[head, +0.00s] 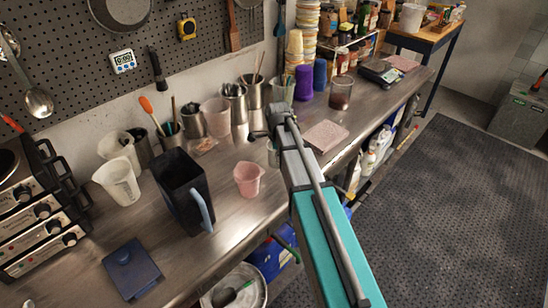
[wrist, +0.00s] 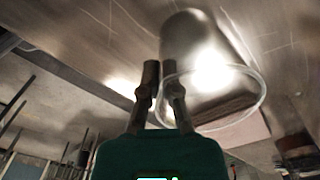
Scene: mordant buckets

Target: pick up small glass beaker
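A small clear glass beaker (wrist: 212,62) stands on the metal bench in the wrist view, its round rim facing the camera. In the head view only a sliver of clear glass (head: 272,154) shows at the left of my arm, probably the same beaker; the rest is hidden. In the head view my arm hides most of the gripper.
A pink cup (head: 248,179) and a black jug (head: 184,190) stand left of my arm. A pinkish slab (head: 326,136) lies to the right, with a glass of brown liquid (head: 341,93) behind it. Metal cups (head: 235,103) line the back. The bench's front edge runs under my arm.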

